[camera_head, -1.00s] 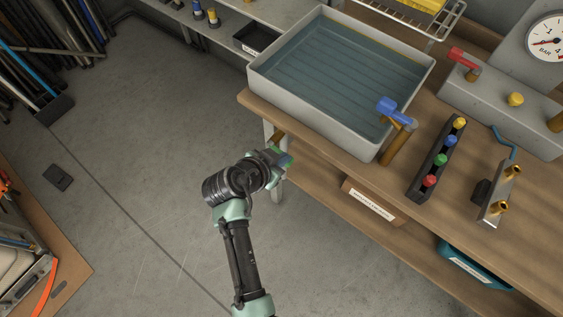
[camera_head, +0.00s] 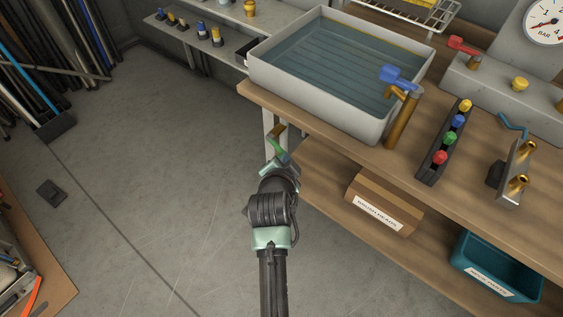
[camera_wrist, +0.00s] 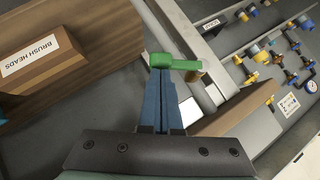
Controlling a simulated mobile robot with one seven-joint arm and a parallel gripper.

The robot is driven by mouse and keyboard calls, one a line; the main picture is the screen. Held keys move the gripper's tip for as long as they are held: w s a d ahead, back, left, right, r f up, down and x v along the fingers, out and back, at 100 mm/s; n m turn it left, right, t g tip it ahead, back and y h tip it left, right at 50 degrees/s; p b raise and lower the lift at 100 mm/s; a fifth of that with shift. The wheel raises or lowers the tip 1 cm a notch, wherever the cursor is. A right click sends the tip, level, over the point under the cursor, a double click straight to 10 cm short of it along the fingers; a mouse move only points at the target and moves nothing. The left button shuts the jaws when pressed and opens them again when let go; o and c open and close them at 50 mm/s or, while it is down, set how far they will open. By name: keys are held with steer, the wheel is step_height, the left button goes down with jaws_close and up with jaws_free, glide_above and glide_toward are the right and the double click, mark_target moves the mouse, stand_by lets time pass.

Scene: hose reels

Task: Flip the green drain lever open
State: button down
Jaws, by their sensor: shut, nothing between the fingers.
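The green drain lever (camera_head: 277,148) is below the front left corner of the grey sink, near the bench leg. In the wrist view the green lever (camera_wrist: 176,62) lies crosswise right at the tips of my gripper (camera_wrist: 160,70). My gripper's blue fingers are closed together with nothing between them. The fingertips look to be at or touching the lever's left part; I cannot tell whether there is contact. In the head view my gripper (camera_head: 272,160) is just below the lever, and my wrist hides part of it. A brass piece (camera_head: 279,131) shows just above the lever.
The water-filled sink (camera_head: 330,75) stands on the wooden bench (camera_head: 470,190). A blue-handled tap (camera_head: 402,100) is at its right corner. A brush heads box (camera_head: 383,203) and a teal bin (camera_head: 495,268) sit on the lower shelf. The floor to the left is open.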

steer(key=f+m+t+y+b, duration=0.1)
steer(key=b, duration=0.3)
steer(key=a+f+m+t+y+b, duration=0.1)
steer(key=f+t+b, duration=0.1)
steer(key=b, duration=0.2)
steer(key=w+f+m+t+y+b, duration=0.1)
steer(key=m+t+b, duration=0.1)
steer(key=b, duration=0.2)
steer(key=shift+w+a+f, duration=0.1)
steer(key=shift+a+f, duration=0.2)
